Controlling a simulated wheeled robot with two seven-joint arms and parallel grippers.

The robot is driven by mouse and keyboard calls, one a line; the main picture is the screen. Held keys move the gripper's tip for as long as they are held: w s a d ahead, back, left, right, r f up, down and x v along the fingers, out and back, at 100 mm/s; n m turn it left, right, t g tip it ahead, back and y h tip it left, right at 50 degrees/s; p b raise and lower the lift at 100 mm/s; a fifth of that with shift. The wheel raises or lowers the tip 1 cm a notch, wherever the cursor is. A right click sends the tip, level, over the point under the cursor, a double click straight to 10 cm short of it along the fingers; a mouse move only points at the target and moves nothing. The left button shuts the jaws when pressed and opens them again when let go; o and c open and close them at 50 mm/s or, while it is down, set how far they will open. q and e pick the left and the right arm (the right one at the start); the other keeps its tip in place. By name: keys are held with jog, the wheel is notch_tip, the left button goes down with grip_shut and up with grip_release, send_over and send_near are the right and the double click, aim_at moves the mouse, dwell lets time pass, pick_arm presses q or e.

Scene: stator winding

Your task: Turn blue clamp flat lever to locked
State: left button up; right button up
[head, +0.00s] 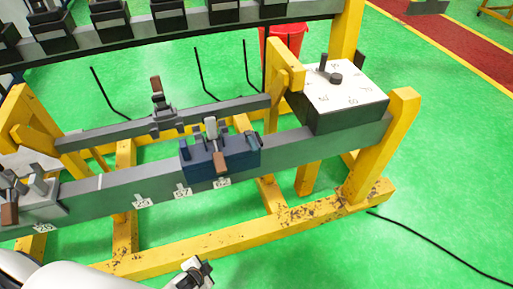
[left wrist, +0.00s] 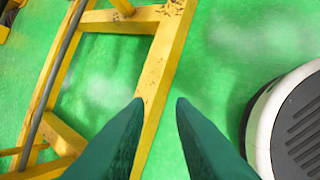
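The blue clamp (head: 195,165) sits on the long grey front rail in the head view, near its middle. A grey metal piece (head: 211,128) stands up on it, and a brown-gripped lever (head: 220,162) hangs down over its front face. The lever's exact angle is hard to tell. My left gripper (head: 190,272) is at the bottom of the head view, well below and in front of the clamp, touching nothing. In the left wrist view its two dark green fingers (left wrist: 160,101) are apart with only floor and yellow frame beyond. My right gripper does not show.
A grey clamp (head: 163,118) with a raised brown handle is on the rear rail. Another grey clamp (head: 35,200) is at far left. A white-topped box (head: 345,90) stands at the rail's right end. The yellow frame's lower beam (head: 235,240) runs below; green floor around is clear.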

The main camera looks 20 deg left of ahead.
pick_arm(q)
jog(key=w+r+m+t+b, duration=0.1)
jog(key=w+r+m+t, duration=0.1)
jog(key=w+r, duration=0.4)
jog(key=m+t+h+b, duration=0.4)
jog(key=m+t+b, duration=0.2)
jog(key=m+t, duration=0.35)
send_near(255, 143)
jog(key=shift+m+g, duration=0.25)
jog(key=shift+g, duration=0.1)
jog(key=p+x, duration=0.1)
jog(key=x, duration=1)
jog(key=shift+a+p, duration=0.1)
jog(key=shift+p, duration=0.25)
grip_shut()
